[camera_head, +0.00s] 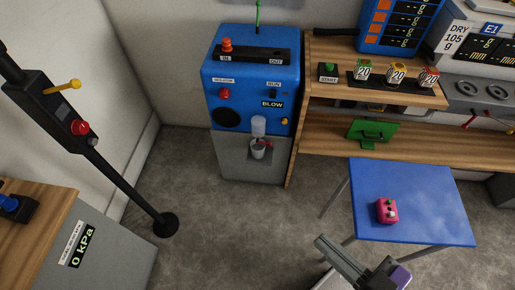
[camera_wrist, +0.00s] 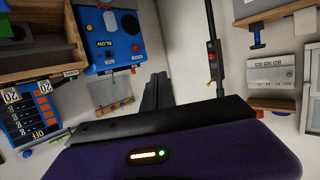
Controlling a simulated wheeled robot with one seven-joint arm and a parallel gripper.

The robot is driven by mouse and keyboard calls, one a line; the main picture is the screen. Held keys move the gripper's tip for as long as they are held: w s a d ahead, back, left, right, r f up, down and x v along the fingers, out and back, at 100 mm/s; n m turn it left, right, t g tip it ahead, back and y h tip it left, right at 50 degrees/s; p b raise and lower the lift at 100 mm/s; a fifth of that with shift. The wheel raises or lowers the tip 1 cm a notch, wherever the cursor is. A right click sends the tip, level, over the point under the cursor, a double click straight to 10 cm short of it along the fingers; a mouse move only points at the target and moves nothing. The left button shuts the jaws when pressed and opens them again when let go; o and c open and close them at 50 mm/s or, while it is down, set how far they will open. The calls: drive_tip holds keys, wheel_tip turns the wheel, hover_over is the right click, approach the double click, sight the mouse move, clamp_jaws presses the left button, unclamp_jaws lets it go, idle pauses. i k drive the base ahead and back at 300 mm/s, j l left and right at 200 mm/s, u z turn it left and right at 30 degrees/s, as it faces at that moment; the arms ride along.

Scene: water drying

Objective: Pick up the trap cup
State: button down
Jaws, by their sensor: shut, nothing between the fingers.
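A small grey cup, which looks like the trap cup (camera_head: 258,150), sits at the front of the grey lower part of the blue machine (camera_head: 279,84). It is under a pale clear bowl (camera_head: 259,126), with a small red part beside it. My gripper (camera_head: 321,240) is at the bottom of the head view, well to the right of the cup and nearer to me, touching nothing. In the wrist view my gripper (camera_wrist: 157,80) is shut and empty. The blue machine (camera_wrist: 127,45) appears upside down there, and I cannot make out the cup clearly.
A blue table (camera_head: 430,220) with a pink block (camera_head: 386,210) stands close to the right of my gripper. A wooden bench (camera_head: 330,126) adjoins the blue machine. A black pole (camera_head: 122,183) stands left. The floor (camera_head: 240,215) before the machine is clear.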

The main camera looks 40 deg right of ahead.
sight(258, 149)
drive_tip(key=j+u, duration=0.15)
drive_tip(key=u, duration=0.25)
drive_tip(key=i+u, duration=0.15)
drive_tip(key=u, duration=0.2)
drive_tip(key=i+j+u, duration=0.1)
drive_tip(key=u, duration=0.3)
drive_tip(key=i+j+u, duration=0.1)
drive_tip(key=i+u, duration=0.2)
drive_tip(key=i, duration=0.3)
drive_tip(key=i+z, duration=0.35)
drive_tip(key=i+j+z, duration=0.1)
drive_tip(key=z, duration=0.2)
drive_tip(key=i+z, duration=0.1)
drive_tip(key=z, duration=0.3)
drive_tip(key=i+j+z, duration=0.1)
drive_tip(key=z, duration=0.35)
drive_tip(key=i+j+z, duration=0.1)
drive_tip(key=z, duration=0.3)
